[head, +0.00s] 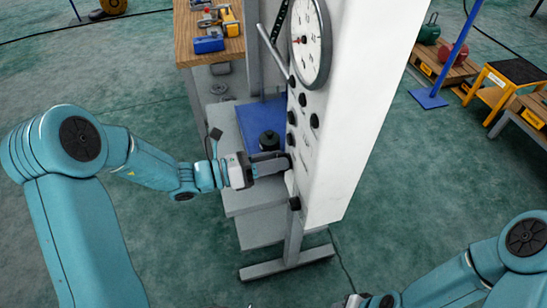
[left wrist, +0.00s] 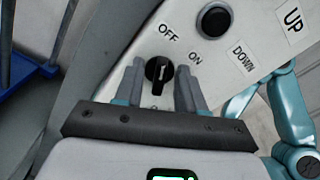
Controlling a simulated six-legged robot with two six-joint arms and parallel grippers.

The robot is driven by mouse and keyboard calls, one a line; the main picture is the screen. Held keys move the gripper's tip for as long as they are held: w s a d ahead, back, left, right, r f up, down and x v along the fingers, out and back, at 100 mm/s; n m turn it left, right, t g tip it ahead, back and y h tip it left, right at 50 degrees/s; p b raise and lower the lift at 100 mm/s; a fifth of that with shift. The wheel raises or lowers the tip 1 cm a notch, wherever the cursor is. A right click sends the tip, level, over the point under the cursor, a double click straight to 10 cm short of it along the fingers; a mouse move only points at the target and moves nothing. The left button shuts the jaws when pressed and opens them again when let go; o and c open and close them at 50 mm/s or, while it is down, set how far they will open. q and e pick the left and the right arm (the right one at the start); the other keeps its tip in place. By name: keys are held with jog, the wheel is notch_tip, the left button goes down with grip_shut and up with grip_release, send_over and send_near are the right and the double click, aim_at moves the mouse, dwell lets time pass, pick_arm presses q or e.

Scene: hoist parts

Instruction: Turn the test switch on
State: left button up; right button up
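The test switch (left wrist: 158,73) is a black rotary knob with a pale line on a white panel, with OFF and ON labels above and to the right of it in the left wrist view. My left gripper (left wrist: 160,68) is open, with one finger on each side of the knob and small gaps showing. Whether a finger touches it is unclear. In the head view my left gripper (head: 284,162) reaches the edge of the white cabinet (head: 365,110) and hides the switch. My right gripper (head: 352,300) is cut off at the bottom edge; its fingers cannot be made out.
A black button (left wrist: 213,21) with UP and DOWN labels nearby sits beside the switch. Several black knobs and a round dial (head: 309,42) are on the cabinet. A wooden bench (head: 188,40) stands behind at left. A yellow step stool (head: 500,88) and loaded pallets are at right.

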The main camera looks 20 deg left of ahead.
pick_arm(q)
jog(key=shift+d, duration=0.1)
jog(key=shift+c, duration=0.3)
grip_shut()
